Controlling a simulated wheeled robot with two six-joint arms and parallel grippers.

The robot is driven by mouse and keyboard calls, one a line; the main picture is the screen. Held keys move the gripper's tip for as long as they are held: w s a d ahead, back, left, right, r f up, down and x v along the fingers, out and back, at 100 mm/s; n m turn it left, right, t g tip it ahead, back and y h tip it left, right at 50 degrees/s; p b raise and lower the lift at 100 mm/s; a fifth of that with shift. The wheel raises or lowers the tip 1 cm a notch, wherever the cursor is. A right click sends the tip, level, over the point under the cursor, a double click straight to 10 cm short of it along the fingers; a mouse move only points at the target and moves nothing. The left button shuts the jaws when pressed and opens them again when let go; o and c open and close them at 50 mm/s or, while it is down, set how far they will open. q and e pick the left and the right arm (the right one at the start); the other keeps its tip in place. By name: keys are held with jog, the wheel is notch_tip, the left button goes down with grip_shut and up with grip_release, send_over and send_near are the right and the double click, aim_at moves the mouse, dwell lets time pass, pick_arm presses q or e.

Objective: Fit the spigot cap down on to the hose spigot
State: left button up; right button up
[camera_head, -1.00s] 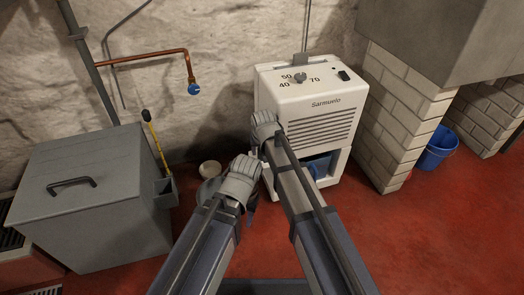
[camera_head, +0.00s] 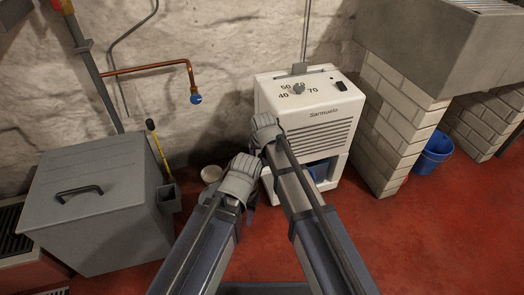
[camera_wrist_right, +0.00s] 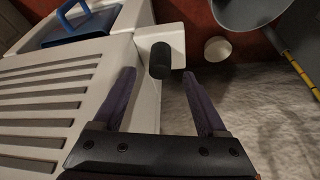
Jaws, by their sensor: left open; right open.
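A white dehumidifier (camera_head: 308,123) marked Sarmuelo stands against the stone wall. In the right wrist view, a short black cylinder (camera_wrist_right: 160,61) projects from a white block on its side; I cannot tell whether it is the bare hose spigot or the spigot cap. My right gripper (camera_wrist_right: 160,75) is open, with one finger on either side of the cylinder's end; in the head view it is at the dehumidifier's left side. My left gripper (camera_head: 241,178) is open, left of the dehumidifier, its fingertips partly hidden. No separate cap can be made out.
A small white round dish (camera_head: 211,173) lies on the red floor by the wall. A grey lidded bin (camera_head: 95,205) stands left, beside a yellow-and-black stick (camera_head: 158,148). A copper pipe (camera_head: 150,68) with a blue end is above. A blue bucket (camera_head: 432,155) is right, past a brick pier.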

pick_arm(q)
notch_tip(320, 180, up, 2)
jog(key=shift+r+p, duration=0.25)
jog(key=shift+p, duration=0.5)
pick_arm(e)
jog(key=v, duration=0.2)
jog(key=shift+s+r, duration=0.1)
jog(key=shift+r, duration=0.25)
jog(key=s+d+f+g, duration=0.2)
jog(key=s+d+g, duration=0.2)
jog(key=s+d, duration=1.4)
jog(key=s+a+r+n+h+p, duration=0.1)
jog(key=s+a+r+n+p, duration=0.15)
jog(key=a+r+p, duration=0.35)
jog(key=s+a+r+n+h+p, duration=0.1)
jog(key=s+a+r+p, duration=0.2)
jog(key=a+r+p, duration=0.35)
pick_arm(q)
notch_tip(320, 180, up, 48)
jog(key=p, duration=3.6)
jog(key=shift+r, duration=0.2)
pick_arm(e)
notch_tip(320, 180, up, 36)
jog(key=shift+d+g+y, duration=0.2)
jog(key=shift+g+y, duration=0.1)
jog(key=shift+g, duration=0.1)
